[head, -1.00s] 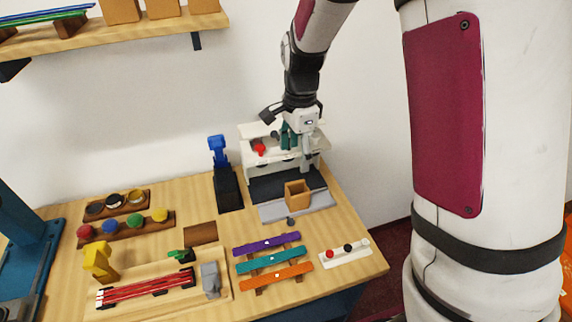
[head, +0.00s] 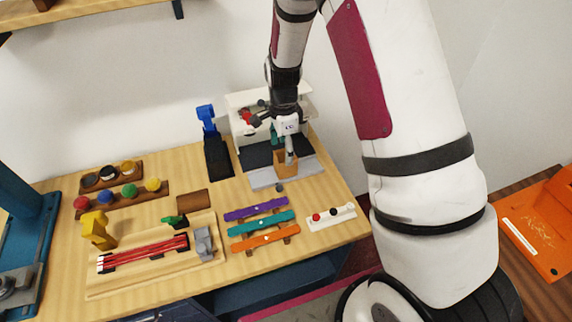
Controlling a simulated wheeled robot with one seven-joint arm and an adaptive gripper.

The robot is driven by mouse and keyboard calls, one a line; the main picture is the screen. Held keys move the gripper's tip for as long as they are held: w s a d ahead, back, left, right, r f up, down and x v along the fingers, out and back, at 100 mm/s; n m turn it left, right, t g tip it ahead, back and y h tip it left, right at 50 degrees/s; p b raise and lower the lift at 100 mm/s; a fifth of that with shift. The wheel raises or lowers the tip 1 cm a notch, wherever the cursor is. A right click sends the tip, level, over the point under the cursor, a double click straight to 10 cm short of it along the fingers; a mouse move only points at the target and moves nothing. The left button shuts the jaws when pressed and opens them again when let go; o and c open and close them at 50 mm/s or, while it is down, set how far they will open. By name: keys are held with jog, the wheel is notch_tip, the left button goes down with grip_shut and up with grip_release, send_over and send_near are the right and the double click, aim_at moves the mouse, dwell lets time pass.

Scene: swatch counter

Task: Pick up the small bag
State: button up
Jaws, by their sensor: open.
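The small bag looks like a tan, open-topped box (head: 281,166) standing on the light grey plate (head: 262,181) in front of the white machine. My gripper (head: 286,155) points down at the bag, with a grey finger overlapping the bag's upper part in the picture. The gripper is open. Whether the fingers touch the bag or straddle its wall is too small to tell. Part of the bag is hidden behind the finger.
The white machine (head: 243,101) with a red knob stands just behind the gripper. A blue-and-black stand (head: 217,155) is to its left. Purple (head: 255,210), teal and orange bars lie in front, beside a white strip (head: 331,217). An orange tray (head: 540,235) is far right.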

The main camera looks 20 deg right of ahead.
jog(key=shift+d+f+p, duration=0.15)
jog(key=shift+f+p, duration=0.1)
jog(key=shift+f, duration=0.8)
jog(key=shift+d+f+p, duration=0.15)
jog(key=shift+f+p, duration=0.05)
jog(key=shift+f, duration=0.85)
jog(key=c, duration=1)
jog(key=shift+r, duration=0.15)
jog(key=shift+w+r+b, duration=0.1)
jog(key=shift+r+b, duration=0.45)
jog(key=shift+r, duration=1.1)
jog(key=s+a, duration=0.1)
jog(key=s, duration=0.4)
jog(key=s+a+r, duration=0.1)
jog(key=s+a, duration=0.1)
jog(key=s, duration=0.3)
jog(key=s+a, duration=0.2)
jog(key=s, duration=0.3)
jog(key=shift+s+a+r, duration=0.1)
jog(key=shift+a+r, duration=0.1)
jog(key=shift+a, duration=0.05)
